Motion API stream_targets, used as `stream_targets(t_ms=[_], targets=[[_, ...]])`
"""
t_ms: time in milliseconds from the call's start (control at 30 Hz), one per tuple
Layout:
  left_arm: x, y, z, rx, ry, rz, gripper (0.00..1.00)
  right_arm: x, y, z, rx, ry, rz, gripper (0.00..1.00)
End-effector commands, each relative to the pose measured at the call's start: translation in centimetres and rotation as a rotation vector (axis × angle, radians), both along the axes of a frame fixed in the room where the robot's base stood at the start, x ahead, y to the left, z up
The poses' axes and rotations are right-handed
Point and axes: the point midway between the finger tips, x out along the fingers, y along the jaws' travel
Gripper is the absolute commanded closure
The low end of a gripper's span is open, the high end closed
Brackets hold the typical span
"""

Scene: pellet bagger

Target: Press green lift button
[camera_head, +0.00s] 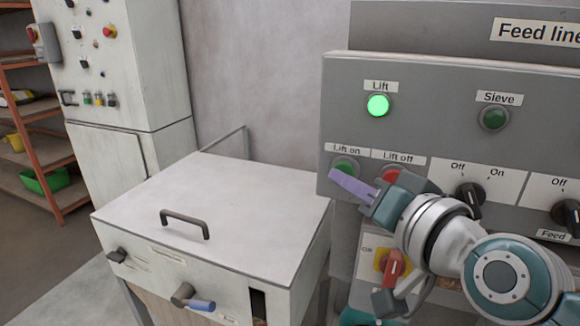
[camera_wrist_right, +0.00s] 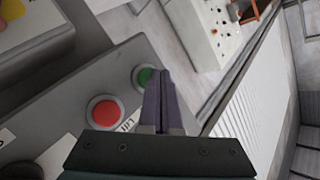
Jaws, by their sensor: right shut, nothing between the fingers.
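The green lift button (camera_head: 345,164) sits under the "Lift on" label on the grey feed panel (camera_head: 436,110). The red button (camera_head: 391,173) under "Lift off" is to its right, partly behind my gripper. The round Lift lamp (camera_head: 378,105) above glows bright green. My right gripper (camera_head: 334,174) is shut and empty, its purple fingertips overlapping the lower edge of the green button. In the right wrist view the green button (camera_wrist_right: 143,76) lies just beside the fingertips (camera_wrist_right: 160,73), with the red button (camera_wrist_right: 104,110) further left. I cannot tell whether they touch. My left gripper is out of view.
The unlit Sieve lamp (camera_head: 494,117) and black selector knobs (camera_head: 470,194) are right of the buttons. A red-handled switch (camera_head: 391,265) sits below my right wrist. A white lidded box (camera_head: 215,215) with a handle stands left of the panel.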

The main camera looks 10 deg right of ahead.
Motion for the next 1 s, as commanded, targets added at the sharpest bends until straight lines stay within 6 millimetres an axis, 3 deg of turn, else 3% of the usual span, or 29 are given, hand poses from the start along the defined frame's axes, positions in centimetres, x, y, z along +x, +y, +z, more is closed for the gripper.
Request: stream_targets(t_ms=[533,1000], targets=[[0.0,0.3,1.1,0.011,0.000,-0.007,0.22,-1.2,0.9,0.2,0.001,0.001,0.000,1.00],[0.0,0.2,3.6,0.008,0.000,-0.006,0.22,-5.4,3.6,0.2,0.001,0.002,0.000,1.00]])
